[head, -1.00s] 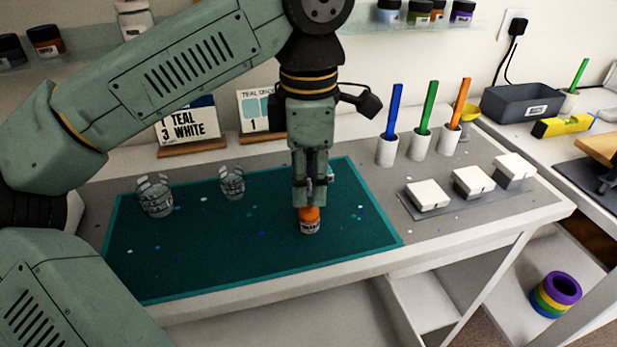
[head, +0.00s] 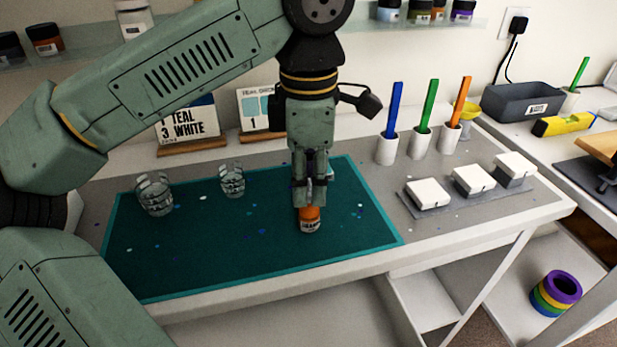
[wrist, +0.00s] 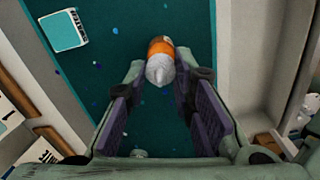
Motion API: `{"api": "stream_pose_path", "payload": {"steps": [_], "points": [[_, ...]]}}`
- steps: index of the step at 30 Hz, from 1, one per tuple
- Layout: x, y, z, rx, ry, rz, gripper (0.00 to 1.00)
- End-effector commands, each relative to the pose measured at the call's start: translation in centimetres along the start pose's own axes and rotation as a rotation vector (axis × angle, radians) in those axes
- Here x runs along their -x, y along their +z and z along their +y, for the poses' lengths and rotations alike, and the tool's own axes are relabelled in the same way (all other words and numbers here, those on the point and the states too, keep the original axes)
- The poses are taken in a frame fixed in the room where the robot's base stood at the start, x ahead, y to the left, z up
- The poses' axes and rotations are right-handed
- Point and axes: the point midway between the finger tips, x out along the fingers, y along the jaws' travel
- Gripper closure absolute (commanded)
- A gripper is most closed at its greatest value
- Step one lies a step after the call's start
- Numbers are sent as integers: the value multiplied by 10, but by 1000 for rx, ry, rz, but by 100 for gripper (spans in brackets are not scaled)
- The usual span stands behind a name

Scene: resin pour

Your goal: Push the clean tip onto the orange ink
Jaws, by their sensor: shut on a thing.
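The orange ink (head: 310,214) is a small bottle with an orange upper part and a pale label. It stands upright on the teal mat (head: 270,250). It also shows in the wrist view (wrist: 160,45). The clean tip (wrist: 160,69) is a pale grey-white cone in line with the bottle, at its near end in the wrist view. My gripper (wrist: 162,76) is shut on the tip, directly above the bottle, and also shows in the head view (head: 309,200). I cannot tell how firmly tip and bottle are seated.
Two clear cups, a left one (head: 154,194) and a right one (head: 232,181), stand on the mat's left half. White blocks (head: 474,180) sit on a grey strip at right. Holders with a blue (head: 394,110), green and orange stick stand behind. The mat's front is clear.

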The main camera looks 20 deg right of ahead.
Motion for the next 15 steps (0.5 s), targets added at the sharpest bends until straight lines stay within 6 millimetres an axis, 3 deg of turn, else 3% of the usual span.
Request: {"api": "stream_pose_path", "payload": {"steps": [4,5,15], "points": [[0,0,0,0,0,0,87],[0,0,0,0,0,0,75],[0,0,0,0,0,0,54]]}}
